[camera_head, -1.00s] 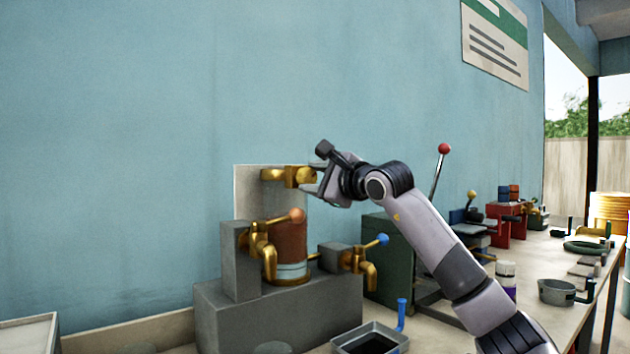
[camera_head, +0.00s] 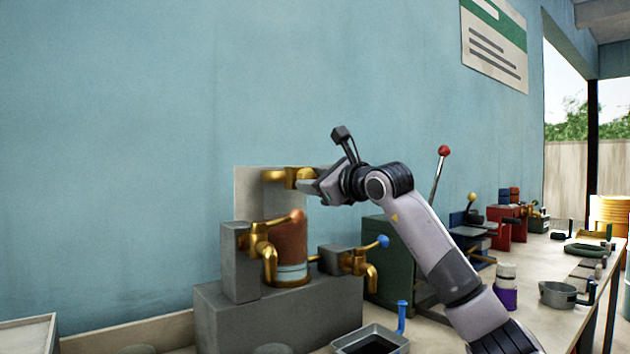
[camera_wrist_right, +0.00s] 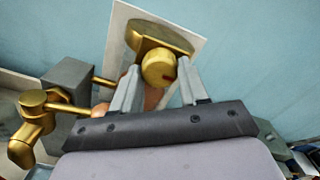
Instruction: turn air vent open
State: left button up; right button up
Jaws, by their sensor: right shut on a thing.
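The brass air vent (camera_head: 280,174) sits at the top of the decanting stand, against a pale backing plate. My right gripper (camera_head: 310,182) reaches it from the right and is shut on its round brass knob. The vent's inner opening cannot be seen. My left gripper is not in view.
Below the vent stand a copper-coloured vessel (camera_head: 290,245), an orange-knobbed brass tap (camera_head: 263,250) and a blue-knobbed tap (camera_head: 360,262) on a grey block. A tray (camera_head: 370,340) lies in front. A green machine (camera_head: 380,260) stands right of the block.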

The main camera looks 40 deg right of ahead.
jog(key=shift+f, duration=0.1)
jog(key=o, duration=1.1)
jog(key=shift+c, duration=0.2)
jog(key=shift+s, duration=0.1)
pick_arm(q)
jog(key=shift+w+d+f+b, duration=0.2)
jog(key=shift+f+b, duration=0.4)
jog(key=shift+b, duration=0.55)
pick_arm(e)
jog(key=s, duration=0.7)
jog(key=shift+a, duration=0.4)
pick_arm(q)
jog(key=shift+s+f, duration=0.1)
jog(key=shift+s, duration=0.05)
